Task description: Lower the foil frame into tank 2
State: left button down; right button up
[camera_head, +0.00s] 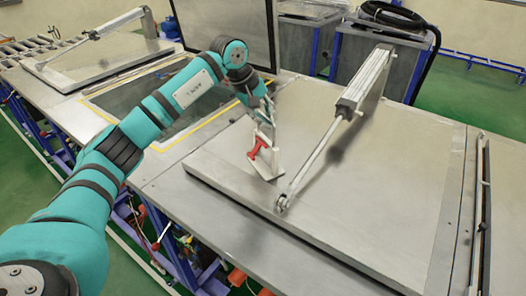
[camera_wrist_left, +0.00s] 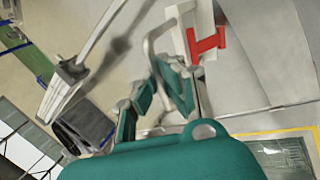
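The foil frame (camera_head: 270,165), a small white piece with a red part (camera_head: 258,149), is over the right-hand closed lid (camera_head: 225,178). I cannot tell whether it touches the lid. My left gripper (camera_head: 264,118) is just above it, pointing down. In the left wrist view the white frame (camera_wrist_left: 203,20), its red part (camera_wrist_left: 207,43) and a grey loop (camera_wrist_left: 152,45) lie just beyond my left gripper (camera_wrist_left: 165,88). Whether the fingers close on it is unclear. The middle tank opening (camera_head: 180,95), edged in yellow, is uncovered with its dark-framed lid (camera_head: 230,22) raised. My right gripper is not visible.
A pneumatic cylinder (camera_head: 362,82) and its rod (camera_head: 312,165) slope across the right lid, close to the gripper's right. Another closed lid (camera_head: 95,58) with a cylinder is at the far left. Grey cabinets (camera_head: 375,60) and a black hose stand behind.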

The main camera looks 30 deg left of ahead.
pick_arm(q)
jog(key=shift+r, duration=0.2)
jog(key=shift+r+p, duration=1.05)
jog(key=shift+r, duration=0.35)
jog(key=shift+f, duration=0.1)
